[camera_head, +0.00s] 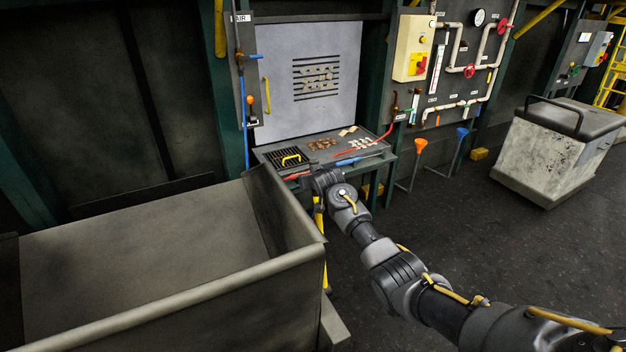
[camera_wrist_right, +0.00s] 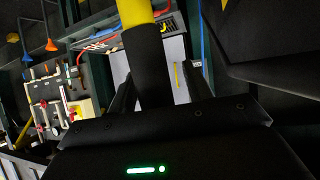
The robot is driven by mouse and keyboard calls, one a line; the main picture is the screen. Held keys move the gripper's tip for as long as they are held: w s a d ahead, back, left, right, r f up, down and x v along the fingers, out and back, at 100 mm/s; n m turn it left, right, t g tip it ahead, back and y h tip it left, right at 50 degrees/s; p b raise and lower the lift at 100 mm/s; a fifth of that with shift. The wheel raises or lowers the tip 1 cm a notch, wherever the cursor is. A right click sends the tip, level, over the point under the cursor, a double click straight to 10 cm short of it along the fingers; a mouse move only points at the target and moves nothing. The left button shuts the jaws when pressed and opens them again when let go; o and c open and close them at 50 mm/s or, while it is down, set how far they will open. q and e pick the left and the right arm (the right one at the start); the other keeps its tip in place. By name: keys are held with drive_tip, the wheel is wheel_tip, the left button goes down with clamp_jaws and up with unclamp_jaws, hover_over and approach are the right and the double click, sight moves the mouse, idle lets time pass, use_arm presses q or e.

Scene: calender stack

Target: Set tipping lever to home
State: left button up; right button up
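The tipping lever (camera_head: 319,225) shows as a yellow bar beside the right end of the large grey bin, just below my right gripper. In the right wrist view, its yellow shaft (camera_wrist_right: 135,12) runs into a thick black grip (camera_wrist_right: 149,62), which lies between my gripper's fingers. My right gripper (camera_head: 322,180) is at the lever's upper end, and its fingers also show in the wrist view (camera_wrist_right: 160,92). They stand apart, with a visible gap between the grip and the right-hand finger. The palm hides the near end of the grip. My left gripper is not in view.
The grey bin (camera_head: 165,302) fills the lower left. Behind the gripper stands a workbench (camera_head: 325,148) with small parts and a black grate. A valve and pipe panel (camera_head: 455,70) is right of it.

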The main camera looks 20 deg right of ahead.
drive_tip(key=shift+s+f, duration=0.1)
drive_tip(key=shift+s, duration=0.05)
drive_tip(key=shift+s, duration=0.2)
drive_tip(key=b+v, duration=0.2)
drive_tip(key=v, duration=0.8)
drive_tip(key=shift+r, duration=0.3)
drive_tip(key=shift+a+f, duration=0.1)
drive_tip(key=shift+a, duration=0.1)
